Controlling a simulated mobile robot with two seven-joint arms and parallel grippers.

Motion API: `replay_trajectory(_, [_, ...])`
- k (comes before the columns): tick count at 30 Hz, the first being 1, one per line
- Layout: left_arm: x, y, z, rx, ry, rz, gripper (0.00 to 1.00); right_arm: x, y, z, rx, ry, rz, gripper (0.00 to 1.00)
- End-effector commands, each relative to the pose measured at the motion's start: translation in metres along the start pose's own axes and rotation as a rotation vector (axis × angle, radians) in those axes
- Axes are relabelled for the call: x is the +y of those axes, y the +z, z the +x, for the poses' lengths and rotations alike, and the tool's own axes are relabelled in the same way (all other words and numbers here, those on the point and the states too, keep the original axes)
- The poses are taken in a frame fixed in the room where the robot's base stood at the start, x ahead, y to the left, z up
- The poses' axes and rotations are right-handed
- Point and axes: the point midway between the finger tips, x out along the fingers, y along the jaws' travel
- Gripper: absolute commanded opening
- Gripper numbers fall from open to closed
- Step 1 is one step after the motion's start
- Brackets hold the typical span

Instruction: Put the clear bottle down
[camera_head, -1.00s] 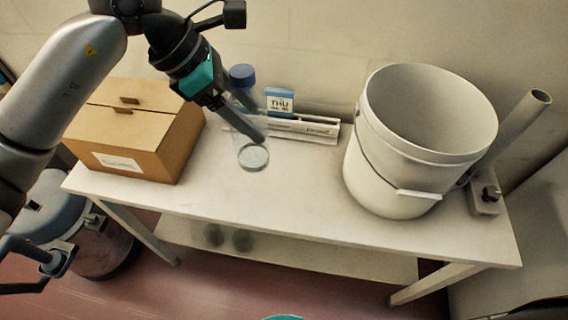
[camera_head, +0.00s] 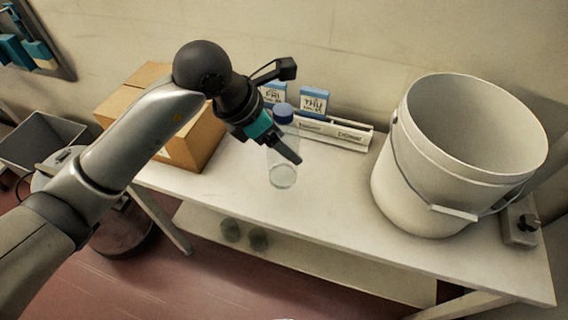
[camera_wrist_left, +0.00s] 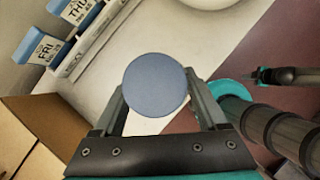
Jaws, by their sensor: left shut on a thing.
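The clear bottle (camera_head: 283,176) has a blue cap (camera_head: 284,113) and stands upright over the middle of the white table (camera_head: 330,190). My left gripper (camera_head: 291,156) is shut on its body, reaching in from the left. In the left wrist view the round cap (camera_wrist_left: 156,85) lies between the two fingers and hides most of the bottle. The bottle's base appears at or very near the tabletop; I cannot tell whether it touches.
A white bucket (camera_head: 420,190) stands to the right. A cardboard box (camera_head: 198,140) is at the left, partly behind my arm. Behind the bottle are blue-and-white FRI (camera_head: 273,92) and THU (camera_head: 314,101) boxes and a white rail (camera_head: 335,134). Table space between bottle and bucket is clear.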

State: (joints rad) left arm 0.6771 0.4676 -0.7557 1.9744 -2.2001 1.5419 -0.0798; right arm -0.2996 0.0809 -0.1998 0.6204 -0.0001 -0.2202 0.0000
Motion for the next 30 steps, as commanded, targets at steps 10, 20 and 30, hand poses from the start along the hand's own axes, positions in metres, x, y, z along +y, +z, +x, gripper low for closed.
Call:
replay_trajectory(10, [-0.001,-0.016,0.029,-0.002,-0.002,0.001,0.00,0.000,0.001,0.006,0.000,0.000,0.001,0.00])
replay_trajectory(20, [0.000,-0.032,0.057,-0.004,0.001,0.002,0.00,0.000,0.002,0.011,-0.001,0.000,0.001,0.00])
replay_trajectory(30, [0.000,-0.033,0.059,-0.001,-0.001,0.002,0.85,-0.001,0.002,0.013,-0.001,0.000,0.000,0.00])
